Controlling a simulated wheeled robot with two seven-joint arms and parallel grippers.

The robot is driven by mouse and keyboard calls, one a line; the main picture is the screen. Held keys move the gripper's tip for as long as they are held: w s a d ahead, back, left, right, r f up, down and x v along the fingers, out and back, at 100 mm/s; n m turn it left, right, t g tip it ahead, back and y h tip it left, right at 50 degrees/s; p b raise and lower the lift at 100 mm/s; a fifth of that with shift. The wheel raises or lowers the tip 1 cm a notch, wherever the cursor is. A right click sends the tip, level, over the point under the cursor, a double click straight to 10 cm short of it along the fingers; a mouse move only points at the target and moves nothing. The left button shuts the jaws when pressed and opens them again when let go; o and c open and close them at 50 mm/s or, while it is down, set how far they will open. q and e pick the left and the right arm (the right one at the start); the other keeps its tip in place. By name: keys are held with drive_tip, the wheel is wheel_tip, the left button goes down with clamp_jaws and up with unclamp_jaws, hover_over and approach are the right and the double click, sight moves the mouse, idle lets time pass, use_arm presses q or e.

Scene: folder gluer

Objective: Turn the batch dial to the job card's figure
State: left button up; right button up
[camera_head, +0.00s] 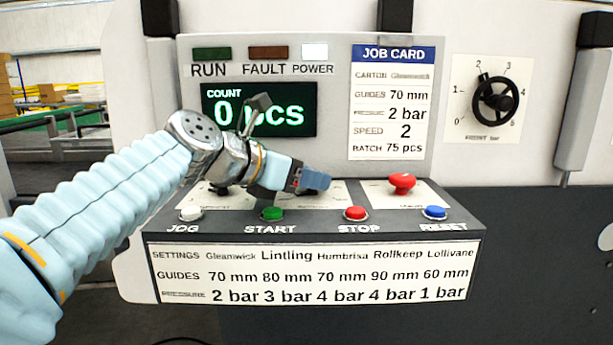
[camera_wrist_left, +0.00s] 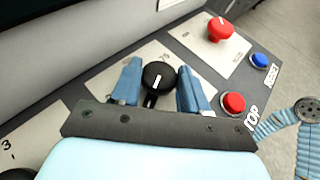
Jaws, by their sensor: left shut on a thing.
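The job card (camera_head: 391,102) on the panel reads batch 75 pcs and speed 2. The black batch dial (camera_wrist_left: 158,77) shows in the left wrist view on a white plate. My left gripper (camera_head: 312,181) reaches down to the sloped console and hides the dial in the head view. In the left wrist view its two blue fingers (camera_wrist_left: 159,84) stand on either side of the knob, shut on it. My right gripper is not visible.
The count display (camera_head: 259,110) reads 0 pcs. Start (camera_head: 272,214), stop (camera_head: 356,213) and reset (camera_head: 435,212) buttons line the console's front edge. A black handwheel (camera_head: 495,97) is on the right panel.

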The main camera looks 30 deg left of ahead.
use_arm(q)
drive_tip(key=m+h, duration=0.1)
drive_tip(key=m+g+h, duration=0.2)
drive_tip(key=m+h, duration=0.1)
drive_tip(key=shift+w+a, duration=0.2)
drive_tip(key=shift+a, duration=0.05)
drive_tip(key=shift+w+a+m+g+h, duration=0.15)
drive_tip(key=shift+m+g+h, duration=1.35)
drive_tip(key=shift+m+g, duration=0.4)
drive_tip(key=shift+m, duration=0.3)
drive_tip(key=o, duration=0.9)
drive_tip(key=shift+o, duration=0.2)
drive_tip(key=v, duration=1.1)
drive_tip(key=shift+a, duration=0.4)
drive_tip(key=shift+v, duration=1.15)
drive_tip(key=shift+d, duration=0.1)
